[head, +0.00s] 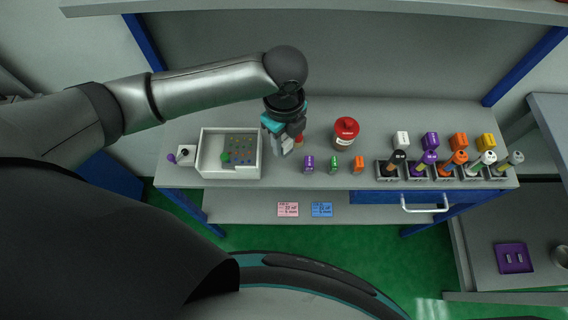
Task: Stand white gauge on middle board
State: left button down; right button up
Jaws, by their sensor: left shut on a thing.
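My left gripper (286,139) reaches down over the bench from the left and is shut on a small pale thing, which looks like the white gauge (283,148). The fingers hide part of it, and I cannot tell whether its lower end touches the bench. Three levels show: a grey upper shelf (320,9), the grey bench top (320,112) and a lower board (375,209). Which one is the middle board is not marked; the bench top lies between the other two. My right gripper is not in view.
A white tray (204,152) is left of the gripper. A red-lidded jar (345,131) and small purple (309,164), green (333,164) and orange (358,164) pieces stand to its right. Coloured blocks and a holder row (389,174) fill the right end. Two cards lie on the lower board.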

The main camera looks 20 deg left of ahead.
pick_arm(q)
notch_tip(320, 180, down, 6)
jog(key=shift+r+b, duration=0.15)
jog(key=shift+b, duration=0.4)
notch_tip(320, 180, down, 4)
jog(key=shift+s+r+b, duration=0.1)
jog(key=shift+r+b, duration=0.1)
jog(key=shift+b, duration=0.25)
jog(key=shift+f, duration=0.2)
jog(key=shift+f, duration=0.2)
jog(key=c, duration=0.5)
grip_release()
notch_tip(320, 180, up, 12)
jog(key=shift+r+p, duration=0.2)
jog(key=shift+p, duration=1.05)
